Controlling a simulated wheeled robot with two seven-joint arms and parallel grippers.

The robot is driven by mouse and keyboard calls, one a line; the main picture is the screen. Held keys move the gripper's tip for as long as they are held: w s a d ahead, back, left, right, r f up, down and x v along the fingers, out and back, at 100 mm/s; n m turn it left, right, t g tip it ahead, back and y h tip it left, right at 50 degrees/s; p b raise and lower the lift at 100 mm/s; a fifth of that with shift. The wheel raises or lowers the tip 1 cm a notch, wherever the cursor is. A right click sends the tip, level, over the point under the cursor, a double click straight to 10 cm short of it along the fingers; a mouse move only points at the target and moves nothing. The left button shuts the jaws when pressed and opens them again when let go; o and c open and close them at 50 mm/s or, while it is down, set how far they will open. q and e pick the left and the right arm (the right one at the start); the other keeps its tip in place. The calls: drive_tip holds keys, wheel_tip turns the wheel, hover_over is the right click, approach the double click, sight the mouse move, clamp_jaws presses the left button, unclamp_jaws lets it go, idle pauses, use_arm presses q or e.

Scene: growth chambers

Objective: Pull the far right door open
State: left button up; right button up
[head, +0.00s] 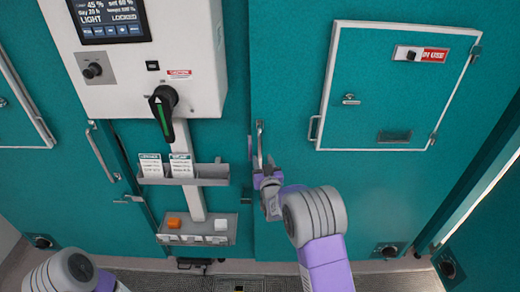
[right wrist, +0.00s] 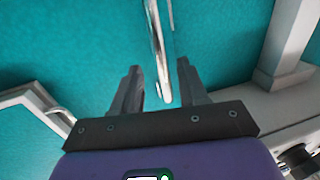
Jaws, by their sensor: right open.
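The large teal door (head: 290,200) on the right of the control column looks shut. Its vertical metal bar handle (head: 260,138) is near its left edge. My right gripper (head: 265,172) is at the lower end of this handle. In the right wrist view my right gripper (right wrist: 159,66) is open, with the handle (right wrist: 160,45) between its two fingers in the picture. I see no finger closed on the bar; how deep it sits between them is hard to tell. Only part of my left arm shows at the lower left; its gripper is out of view.
A small white-framed hatch (head: 375,85) with its own latch is set in the door. A white control box (head: 150,60) with a black rotary switch (head: 162,105) hangs left of the handle. Below it are a grey card rack (head: 205,175) and a tray (head: 180,238).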

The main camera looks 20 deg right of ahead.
sight(261, 154)
drive_tip(key=shift+w+d+p, duration=0.15)
drive_tip(key=shift+w+p, duration=0.1)
drive_tip(key=shift+w, duration=1.25)
drive_tip(key=shift+w+d+p, duration=0.15)
drive_tip(key=shift+w+p, duration=0.05)
drive_tip(key=shift+w, duration=1.3)
drive_tip(key=shift+f, duration=0.1)
clamp_jaws()
